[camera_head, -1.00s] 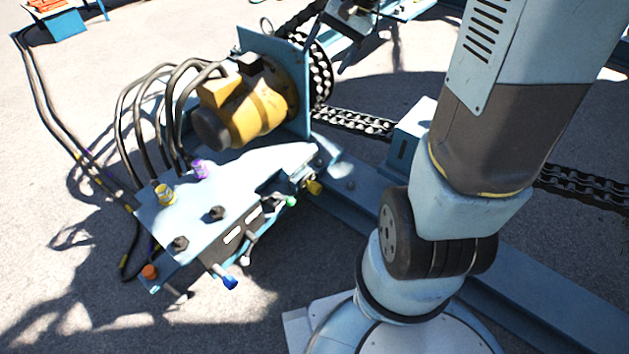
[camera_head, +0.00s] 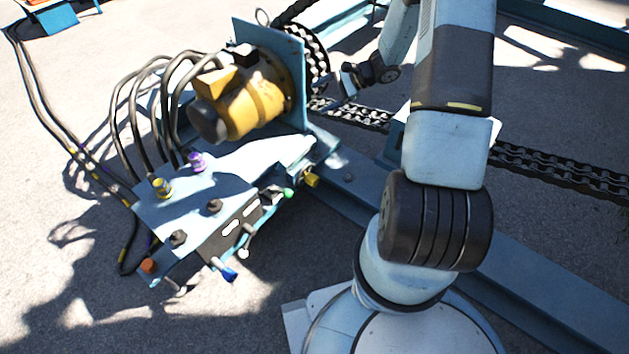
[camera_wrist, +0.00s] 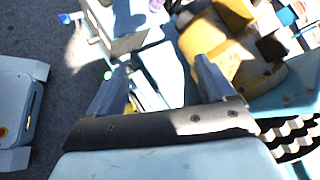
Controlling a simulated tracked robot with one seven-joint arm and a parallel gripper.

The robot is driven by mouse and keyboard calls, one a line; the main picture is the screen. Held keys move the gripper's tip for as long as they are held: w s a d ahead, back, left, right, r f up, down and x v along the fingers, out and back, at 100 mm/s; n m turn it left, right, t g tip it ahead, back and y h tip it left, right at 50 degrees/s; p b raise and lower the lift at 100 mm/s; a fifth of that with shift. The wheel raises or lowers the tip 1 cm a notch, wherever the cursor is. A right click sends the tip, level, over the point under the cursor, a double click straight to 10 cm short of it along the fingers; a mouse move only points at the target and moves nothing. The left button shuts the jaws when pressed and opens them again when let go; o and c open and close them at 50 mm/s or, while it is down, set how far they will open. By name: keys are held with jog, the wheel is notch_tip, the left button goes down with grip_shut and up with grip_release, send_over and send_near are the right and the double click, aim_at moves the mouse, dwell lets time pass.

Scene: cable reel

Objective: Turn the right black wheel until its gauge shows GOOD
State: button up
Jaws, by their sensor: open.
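The blue control block (camera_head: 168,212) sits left of centre in the head view. Two black wheels are on its top: the right black wheel (camera_head: 214,206) and a left one (camera_head: 179,238). Two small white displays (camera_head: 251,208) show on its dark front face; their text is too small to read. My gripper (camera_head: 346,84) is beyond the block, right of the yellow motor and well apart from the wheels. In the wrist view my gripper (camera_wrist: 160,82) is open and empty, with part of the block (camera_wrist: 125,38) beyond its fingers.
The yellow motor (camera_head: 246,100) stands on a blue plate behind the block, with black hoses on its left. A chain (camera_head: 540,163) and a blue beam run to the right. Coloured levers, one blue (camera_head: 228,275), stick out from the block's front. Pavement is free in front.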

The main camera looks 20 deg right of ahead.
notch_tip(320, 180, down, 9)
jog(key=w+d+m+t, duration=0.1)
jog(key=d+m+t, duration=0.1)
jog(key=m, duration=0.1)
jog(key=m+t+h, duration=0.4)
jog(key=m+t, duration=0.2)
jog(key=m, duration=0.6)
send_near(318, 180)
jog(key=x, duration=0.6)
jog(key=a+x, duration=0.1)
jog(key=x, duration=0.5)
jog(key=shift+s, duration=0.15)
jog(key=shift+c, duration=0.3)
jog(key=shift+y, duration=0.3)
jog(key=c, duration=1.3)
jog(key=shift+d, duration=0.35)
jog(key=shift+c, duration=0.5)
